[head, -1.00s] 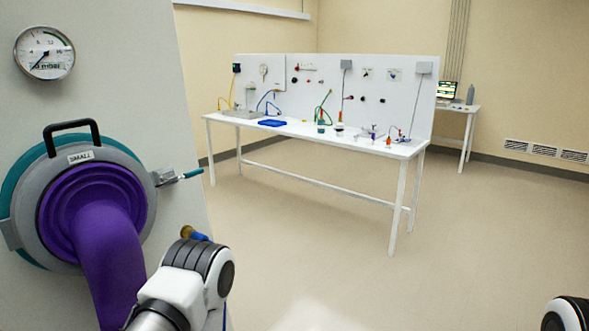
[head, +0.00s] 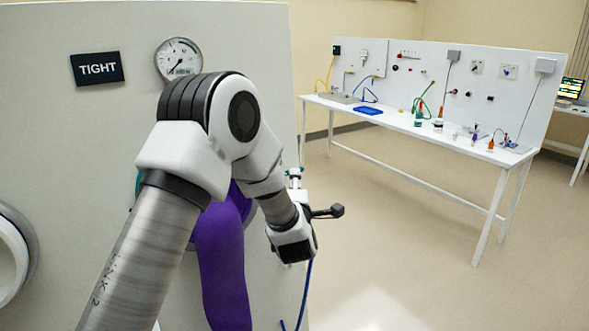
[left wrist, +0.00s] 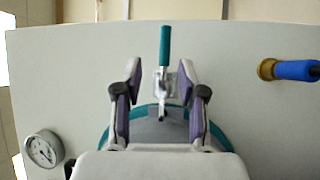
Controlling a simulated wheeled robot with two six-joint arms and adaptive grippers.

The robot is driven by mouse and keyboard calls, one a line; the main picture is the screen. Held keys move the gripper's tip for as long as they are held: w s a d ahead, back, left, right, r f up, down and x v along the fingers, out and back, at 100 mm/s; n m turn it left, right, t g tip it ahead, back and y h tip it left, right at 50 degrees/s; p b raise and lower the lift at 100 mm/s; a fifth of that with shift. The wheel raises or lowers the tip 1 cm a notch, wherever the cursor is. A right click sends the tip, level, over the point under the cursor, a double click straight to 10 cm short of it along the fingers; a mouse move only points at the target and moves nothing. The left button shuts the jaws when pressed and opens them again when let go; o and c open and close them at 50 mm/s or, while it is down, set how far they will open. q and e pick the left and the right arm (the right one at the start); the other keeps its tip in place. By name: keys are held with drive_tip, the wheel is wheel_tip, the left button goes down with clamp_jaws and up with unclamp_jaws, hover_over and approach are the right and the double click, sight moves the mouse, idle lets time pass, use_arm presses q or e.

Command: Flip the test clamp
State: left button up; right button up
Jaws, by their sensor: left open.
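The test clamp (left wrist: 164,78) has a teal-gripped handle and a metal body, mounted at the rim of the teal and grey glove port. In the left wrist view its handle points straight up. My left gripper (left wrist: 164,82) is open, with one finger on each side of the clamp; no clear contact shows. In the head view my left arm covers most of the port, and the wrist hides much of the clamp area. The purple glove (head: 222,265) hangs from the port below my arm. My right gripper is out of view.
A pressure gauge (head: 178,58) and a TIGHT sign (head: 97,68) are on the panel above. A blue-ended brass fitting (left wrist: 292,70) sticks out beside the clamp. A white bench (head: 420,128) with lab items stands at the back right, with open floor before it.

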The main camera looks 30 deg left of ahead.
use_arm(q)
drive_tip(key=p+x, duration=0.1)
drive_tip(key=x, duration=0.1)
drive_tip(key=p+x, duration=0.1)
drive_tip(key=x, duration=0.2)
drive_tip(key=p+x, duration=0.1)
drive_tip(key=x, duration=0.1)
drive_tip(key=shift+w+a+f, duration=0.2)
drive_tip(key=shift+w+f, duration=0.05)
drive_tip(key=shift+w, duration=0.05)
drive_tip(key=shift+d, duration=0.1)
drive_tip(key=shift+f, duration=0.1)
clamp_jaws()
